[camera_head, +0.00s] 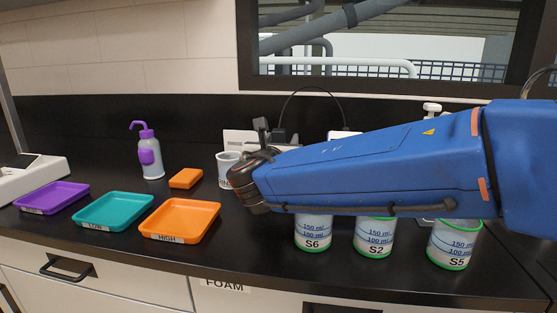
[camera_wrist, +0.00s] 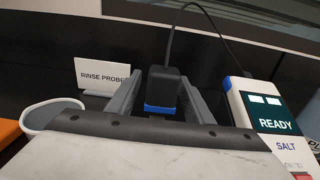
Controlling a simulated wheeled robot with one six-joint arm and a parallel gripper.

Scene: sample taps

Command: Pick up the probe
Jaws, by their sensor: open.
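The probe (camera_wrist: 162,88) is a black block with a blue band at its lower edge and a black cable rising from its top. In the wrist view it shows between the two grey fingers of my gripper (camera_wrist: 160,98), which is open with a gap on each side of it. Whether the fingers are level with it in depth is unclear. In the head view the probe's dark top (camera_head: 279,135) shows just beside my gripper (camera_head: 262,130); its lower part is hidden behind my arm.
A white meter (camera_wrist: 272,122) reading READY and SALT stands right of the probe. A RINSE PROBE sign (camera_wrist: 100,76) and a cup (camera_wrist: 48,112) are left. Cups S6 (camera_head: 313,235), S2 (camera_head: 375,240) and S5 (camera_head: 454,246) line the counter front; trays, including the orange one (camera_head: 180,220), stand left.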

